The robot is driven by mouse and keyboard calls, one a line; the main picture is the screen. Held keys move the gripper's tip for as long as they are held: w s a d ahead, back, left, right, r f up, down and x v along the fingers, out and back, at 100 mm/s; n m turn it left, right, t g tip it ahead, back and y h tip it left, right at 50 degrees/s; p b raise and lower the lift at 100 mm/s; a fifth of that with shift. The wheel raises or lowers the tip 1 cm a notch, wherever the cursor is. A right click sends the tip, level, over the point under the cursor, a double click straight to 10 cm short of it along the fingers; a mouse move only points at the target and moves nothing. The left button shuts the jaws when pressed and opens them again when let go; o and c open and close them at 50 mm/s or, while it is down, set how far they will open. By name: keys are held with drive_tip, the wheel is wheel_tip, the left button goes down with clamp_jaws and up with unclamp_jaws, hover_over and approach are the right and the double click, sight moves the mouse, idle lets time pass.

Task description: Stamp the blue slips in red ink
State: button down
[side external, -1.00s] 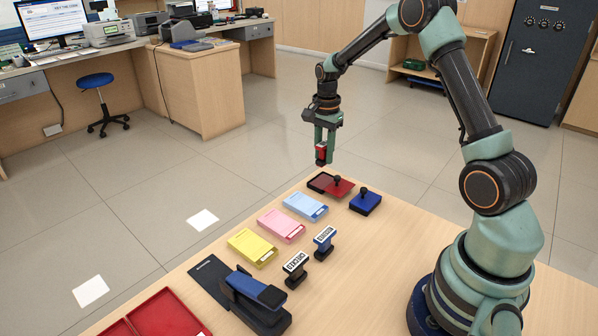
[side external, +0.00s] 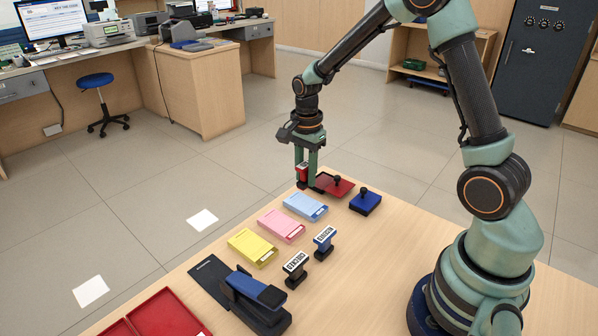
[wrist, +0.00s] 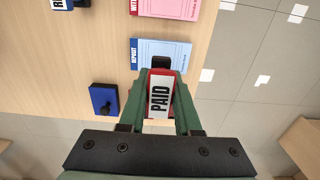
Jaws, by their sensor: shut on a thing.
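My gripper (side external: 307,172) is shut on a red stamp (side external: 302,174) at the far edge of the table. Its label reads PAID in the wrist view (wrist: 160,95), and a dark end shows beyond it. The blue slips (side external: 305,207) lie as a pad beside and nearer than the stamp; they also show in the wrist view (wrist: 160,50), labelled DEPOSIT. Whether the stamp touches anything is unclear.
A blue ink pad (side external: 365,202), pink slips (side external: 281,226) and yellow slips (side external: 252,247) lie nearby. Two stamps (side external: 325,241) (side external: 295,268) stand on the table. A stapler-like device (side external: 252,300) and red tray (side external: 165,315) are nearer.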

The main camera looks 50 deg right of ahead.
sight(306, 204)
drive_tip(key=shift+f, duration=2.4)
drive_tip(key=shift+f, duration=0.6)
drive_tip(key=shift+r, duration=0.1)
idle(0.3)
drive_tip(key=shift+r, duration=2.95)
drive_tip(key=shift+r, duration=0.1)
